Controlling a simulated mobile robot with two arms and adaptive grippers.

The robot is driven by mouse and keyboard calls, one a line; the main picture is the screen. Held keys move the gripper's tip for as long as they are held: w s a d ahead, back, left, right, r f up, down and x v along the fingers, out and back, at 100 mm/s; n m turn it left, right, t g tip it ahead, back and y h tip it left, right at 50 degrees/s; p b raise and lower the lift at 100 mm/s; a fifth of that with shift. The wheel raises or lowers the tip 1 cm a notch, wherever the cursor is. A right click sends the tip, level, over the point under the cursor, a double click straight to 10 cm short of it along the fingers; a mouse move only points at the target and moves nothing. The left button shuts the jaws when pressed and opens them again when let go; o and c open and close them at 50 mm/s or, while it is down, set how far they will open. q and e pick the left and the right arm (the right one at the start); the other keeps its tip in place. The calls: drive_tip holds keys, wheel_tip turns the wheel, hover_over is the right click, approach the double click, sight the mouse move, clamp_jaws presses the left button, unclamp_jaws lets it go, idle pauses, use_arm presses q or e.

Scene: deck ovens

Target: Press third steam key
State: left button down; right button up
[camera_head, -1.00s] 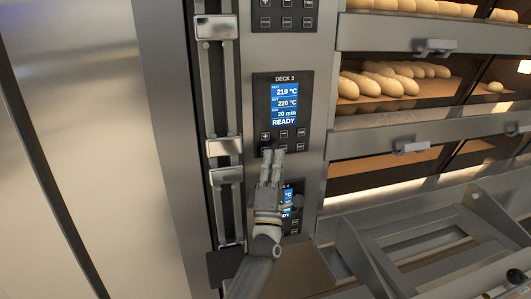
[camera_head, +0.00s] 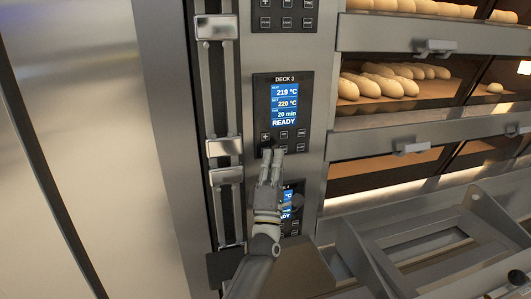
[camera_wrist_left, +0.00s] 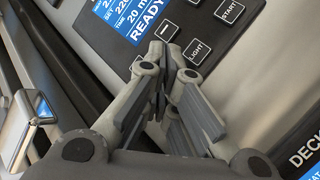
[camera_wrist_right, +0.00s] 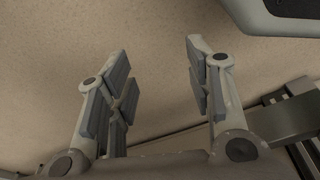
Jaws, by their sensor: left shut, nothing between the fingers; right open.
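The DECK 3 control panel (camera_head: 291,100) has a lit display reading READY, with two rows of keys below it. My left gripper (camera_head: 272,151) is shut and empty, its fingertips at the lower-left part of this panel. They hide the lower-left key, so I cannot read its label or tell whether they touch it. In the left wrist view the shut fingers (camera_wrist_left: 176,68) lie close to the panel, beside the LIGHT key (camera_wrist_left: 199,52) and below the START key (camera_wrist_left: 229,11). My right gripper (camera_wrist_right: 158,75) is open and empty, seen only in the right wrist view.
A lower panel (camera_head: 291,205) is partly covered by my left gripper. Another panel (camera_head: 285,14) is above. Metal door handles (camera_head: 224,147) run along the left. Bread loaves (camera_head: 380,84) lie in the decks at right. A metal frame (camera_head: 400,240) stands at lower right.

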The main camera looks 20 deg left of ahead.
drive_tip(key=shift+w+r, duration=0.1)
drive_tip(key=shift+w, duration=0.05)
use_arm(q)
drive_tip(key=shift+a, duration=0.1)
drive_tip(key=shift+w, duration=0.1)
use_arm(e)
drive_tip(key=shift+w+a+r, duration=0.1)
drive_tip(key=shift+w+r, duration=0.15)
drive_tip(key=shift+w, duration=0.05)
use_arm(q)
drive_tip(key=shift+w+a+b, duration=0.1)
drive_tip(key=shift+w+b, duration=0.05)
drive_tip(key=shift+b, duration=0.15)
use_arm(e)
drive_tip(key=shift+r, duration=0.5)
drive_tip(key=shift+w+r, duration=0.1)
idle(0.4)
use_arm(q)
drive_tip(key=shift+s+d+p, duration=0.4)
drive_tip(key=shift+s, duration=0.25)
use_arm(e)
drive_tip(key=shift+s+f, duration=0.35)
drive_tip(key=shift+f, duration=0.3)
drive_tip(key=shift+s+f, duration=0.35)
drive_tip(key=shift+f, duration=0.25)
